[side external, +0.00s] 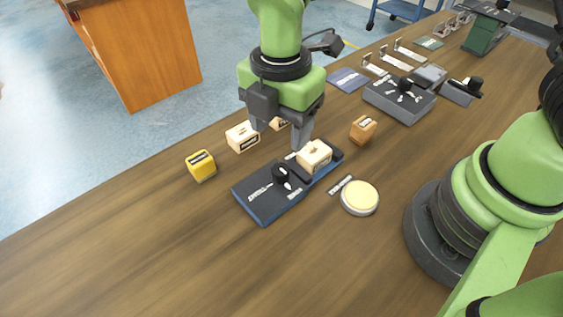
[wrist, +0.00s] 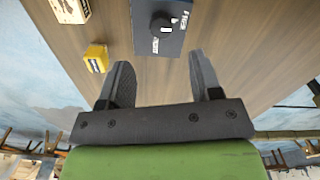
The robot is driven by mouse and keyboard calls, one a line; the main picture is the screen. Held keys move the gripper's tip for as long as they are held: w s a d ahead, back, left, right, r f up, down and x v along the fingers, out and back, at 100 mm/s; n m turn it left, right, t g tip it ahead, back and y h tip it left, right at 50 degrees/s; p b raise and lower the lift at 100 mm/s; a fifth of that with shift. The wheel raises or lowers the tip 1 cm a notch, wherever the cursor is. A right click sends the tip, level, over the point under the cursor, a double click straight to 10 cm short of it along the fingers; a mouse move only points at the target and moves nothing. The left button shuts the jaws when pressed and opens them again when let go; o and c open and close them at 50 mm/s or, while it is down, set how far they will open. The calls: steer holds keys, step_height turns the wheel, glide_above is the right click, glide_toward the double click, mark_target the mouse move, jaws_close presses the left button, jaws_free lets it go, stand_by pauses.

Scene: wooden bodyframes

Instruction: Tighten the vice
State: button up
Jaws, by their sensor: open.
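The vice (side external: 262,203) is a dark plate on a blue base, with a black knob (side external: 281,174) on top and white labels. A cream block (side external: 314,155) sits at its far right end, by the dark jaw; whether the jaw touches it I cannot tell. My gripper (side external: 278,140) is open and empty, pointing down above the far side of the vice. In the wrist view, the vice plate (wrist: 144,42) and its round knob (wrist: 162,22) with a white mark lie at the top, beyond my open fingers (wrist: 160,68). The block is outside that view.
A yellow block (side external: 201,166) and a cream block (side external: 242,137) stand left of the vice. An orange-brown block (side external: 363,129) and a round pale-yellow button (side external: 360,197) are on its right. A grey device (side external: 399,100) stands farther back. The near tabletop is clear.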

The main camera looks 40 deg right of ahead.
mark_target(281, 167)
step_height(281, 167, down, 9)
steer(key=shift+f, duration=0.1)
steer(key=shift+c, duration=0.2)
steer(key=c, duration=0.9)
